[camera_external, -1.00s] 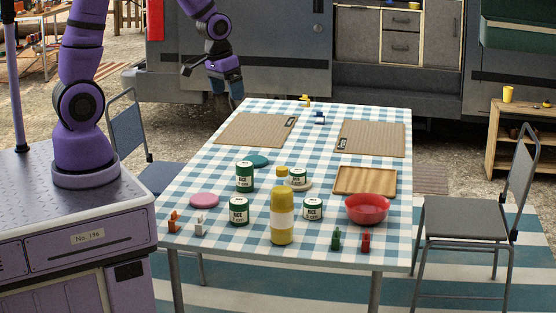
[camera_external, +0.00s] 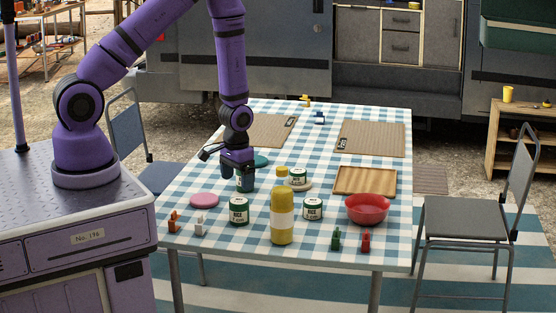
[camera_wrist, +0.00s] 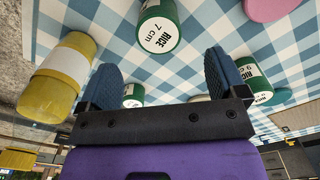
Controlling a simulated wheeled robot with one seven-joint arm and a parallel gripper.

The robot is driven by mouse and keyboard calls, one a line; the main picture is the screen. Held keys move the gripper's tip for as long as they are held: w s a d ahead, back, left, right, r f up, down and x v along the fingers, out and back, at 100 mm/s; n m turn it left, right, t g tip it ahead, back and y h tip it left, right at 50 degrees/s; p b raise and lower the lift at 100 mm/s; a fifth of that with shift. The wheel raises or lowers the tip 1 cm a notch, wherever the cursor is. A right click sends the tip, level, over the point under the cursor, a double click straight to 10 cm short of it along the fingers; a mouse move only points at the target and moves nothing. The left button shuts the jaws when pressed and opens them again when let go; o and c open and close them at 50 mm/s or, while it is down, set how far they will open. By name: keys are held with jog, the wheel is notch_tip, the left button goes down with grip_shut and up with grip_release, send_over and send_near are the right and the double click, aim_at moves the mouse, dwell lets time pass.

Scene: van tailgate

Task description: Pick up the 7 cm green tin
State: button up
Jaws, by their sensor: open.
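The 7 cm green tin (camera_wrist: 157,35) shows in the wrist view with "RICE 7 cm" on its white label, just beyond my fingertips. In the external view it appears to be the front-left green tin (camera_external: 239,211), upright on the checked table. My gripper (camera_external: 239,172) points down above the table, behind that tin, and partly hides another green tin (camera_external: 246,184). In the wrist view my gripper (camera_wrist: 162,70) is open, with nothing between its two blue fingers. A tin marked 9 cm (camera_wrist: 255,80) lies beside the right finger there.
A yellow bottle (camera_external: 282,207) stands right of the front-left tin, with another green tin (camera_external: 313,208) beyond it. A further tin (camera_external: 298,175) is behind. A pink disc (camera_external: 204,200), small figures (camera_external: 199,225) and a red bowl (camera_external: 367,208) are also on the table (camera_external: 215,240).

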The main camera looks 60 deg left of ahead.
aim_at(239, 200)
jog(key=shift+w+d+f, duration=0.1)
jog(key=shift+f, duration=4.9)
jog(key=c, duration=1.1)
